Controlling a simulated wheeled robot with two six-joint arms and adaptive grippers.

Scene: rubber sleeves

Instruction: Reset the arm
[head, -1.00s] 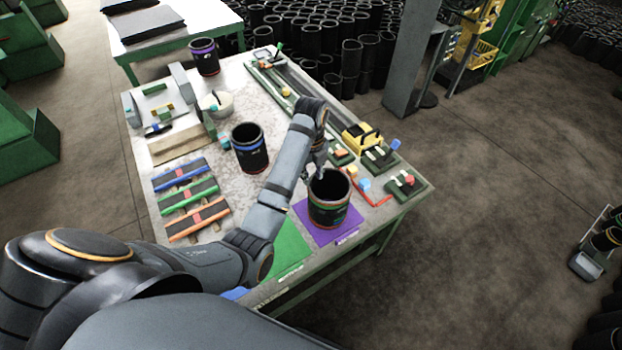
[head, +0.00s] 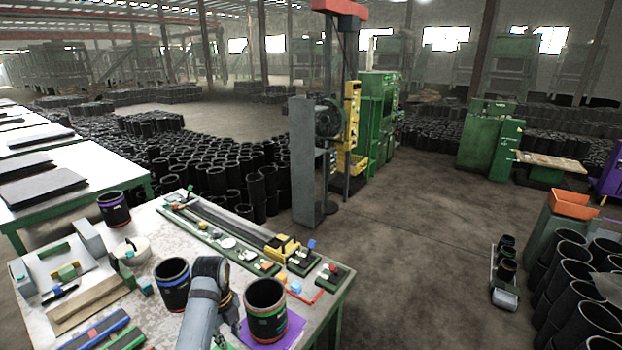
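A black rubber sleeve (head: 266,313) with red and green bands stands upright on a purple mat (head: 292,331) at the table's front right. A second black sleeve (head: 172,287) with a blue band stands to its left. A third, with a purple band (head: 114,210), stands at the table's far left corner. My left arm rises from the bottom edge between the two nearer sleeves. My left gripper (head: 231,321) is small and mostly hidden by my wrist, beside the red-and-green-banded sleeve; its fingers cannot be made out. My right gripper is out of view.
A long green fixture (head: 222,236) lies along the table's back edge, with a yellow block (head: 282,247) at its right end. Stacked sleeves crowd behind.

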